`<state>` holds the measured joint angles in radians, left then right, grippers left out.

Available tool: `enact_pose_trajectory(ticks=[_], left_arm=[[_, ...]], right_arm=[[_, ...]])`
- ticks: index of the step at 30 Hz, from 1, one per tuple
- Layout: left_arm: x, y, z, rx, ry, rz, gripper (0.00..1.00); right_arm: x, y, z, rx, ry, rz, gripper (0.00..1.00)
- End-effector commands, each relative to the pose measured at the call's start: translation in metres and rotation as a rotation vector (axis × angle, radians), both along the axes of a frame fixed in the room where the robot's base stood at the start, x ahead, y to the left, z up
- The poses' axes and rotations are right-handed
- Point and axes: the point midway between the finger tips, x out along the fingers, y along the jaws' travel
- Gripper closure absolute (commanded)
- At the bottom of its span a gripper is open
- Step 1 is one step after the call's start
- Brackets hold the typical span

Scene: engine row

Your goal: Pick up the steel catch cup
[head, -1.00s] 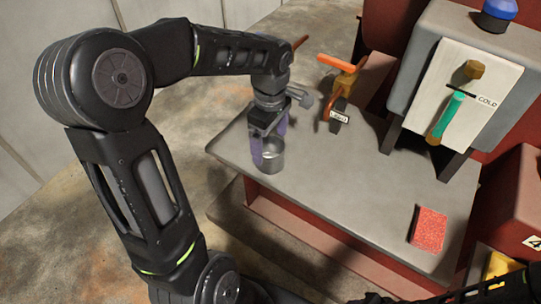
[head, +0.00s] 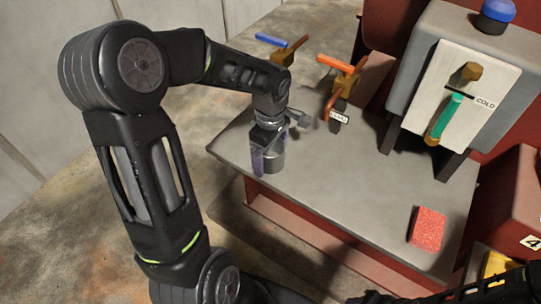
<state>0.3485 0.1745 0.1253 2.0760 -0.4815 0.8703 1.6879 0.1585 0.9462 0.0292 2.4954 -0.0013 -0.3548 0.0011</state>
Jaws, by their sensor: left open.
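The steel catch cup (head: 272,161) stands upright near the left edge of the grey bench top (head: 350,190). My left gripper (head: 270,155) comes down over it from above, open, with its purple-tinted fingers at the cup. One finger overlaps the cup's left side and the other shows behind its upper right. The palm and fingers hide the cup's rim and upper part. I cannot tell whether the fingers touch it. Part of my right arm shows at the bottom right, but its gripper is out of view.
Behind the cup are a blue-handled valve (head: 280,50) and an orange-handled valve (head: 344,75) with a label tag (head: 339,117). A red sponge (head: 427,229) lies front right. The bench middle is clear.

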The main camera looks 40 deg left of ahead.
Motion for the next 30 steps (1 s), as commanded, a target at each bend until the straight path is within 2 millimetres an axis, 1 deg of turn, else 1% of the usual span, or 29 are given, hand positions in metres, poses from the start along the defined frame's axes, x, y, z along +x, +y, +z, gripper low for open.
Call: enact_pose_trajectory(ticks=[10, 30], left_arm=[[0.0001, 0.0000, 0.0003, 0.000, 0.000, 0.000, 0.10], [0.0000, 0.0000, 0.0003, 0.000, 0.000, 0.000, 0.64]], right_arm=[[0.0000, 0.0000, 0.0000, 0.000, 0.000, 0.000, 0.64], [0.0000, 0.0000, 0.0000, 0.000, 0.000, 0.000, 0.64]])
